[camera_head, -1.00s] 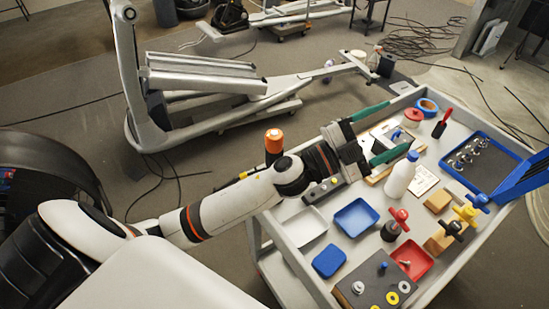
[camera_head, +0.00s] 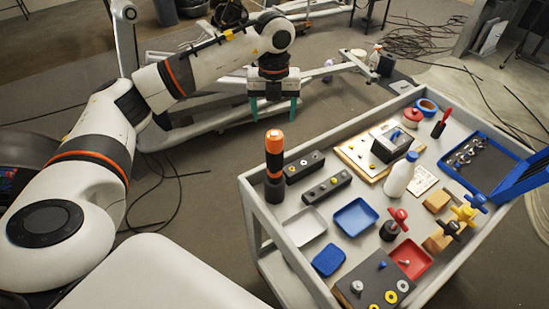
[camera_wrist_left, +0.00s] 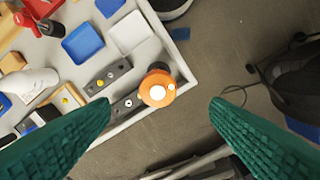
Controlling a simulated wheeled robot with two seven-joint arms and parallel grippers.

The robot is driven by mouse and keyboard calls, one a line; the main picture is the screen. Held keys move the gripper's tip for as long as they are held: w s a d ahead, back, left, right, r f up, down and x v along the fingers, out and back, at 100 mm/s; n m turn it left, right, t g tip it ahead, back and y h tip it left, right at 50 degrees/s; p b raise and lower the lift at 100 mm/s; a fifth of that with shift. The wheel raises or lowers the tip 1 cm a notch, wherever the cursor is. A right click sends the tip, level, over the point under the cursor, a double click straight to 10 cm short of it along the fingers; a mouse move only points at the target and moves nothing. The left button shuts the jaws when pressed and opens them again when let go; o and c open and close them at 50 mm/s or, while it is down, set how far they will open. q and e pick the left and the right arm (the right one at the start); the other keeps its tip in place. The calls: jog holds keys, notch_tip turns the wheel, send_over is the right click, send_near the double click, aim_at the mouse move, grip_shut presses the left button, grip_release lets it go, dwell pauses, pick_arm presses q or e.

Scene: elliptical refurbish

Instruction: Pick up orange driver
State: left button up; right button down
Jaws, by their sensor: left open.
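The orange driver (camera_head: 274,158) stands upright near the left edge of the cart top in the head view. It has an orange top and band with black parts. My left gripper (camera_head: 273,112) is open and empty, pointing down behind the driver and outside the cart edge. In the left wrist view the driver (camera_wrist_left: 158,88) is seen from above, between the green fingers (camera_wrist_left: 148,122) but farther off, not touching them. My right gripper is not in view.
The cart (camera_head: 330,288) holds blue trays (camera_head: 355,217), a white bottle (camera_head: 400,175), dark blocks (camera_head: 326,187) beside the driver, and red and yellow-handled tools. An exercise machine (camera_head: 205,122) stands on the floor behind my left arm.

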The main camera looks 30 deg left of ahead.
aim_at(274, 133)
pick_arm(q)
notch_tip(274, 133, down, 5)
jog(key=shift+f+p, duration=0.1)
jog(key=shift+p, duration=0.8)
notch_tip(274, 133, down, 5)
jog(key=p, duration=0.3)
jog(key=shift+d, duration=0.1)
jog(key=shift+f, duration=0.3)
jog(key=shift+c, duration=0.3)
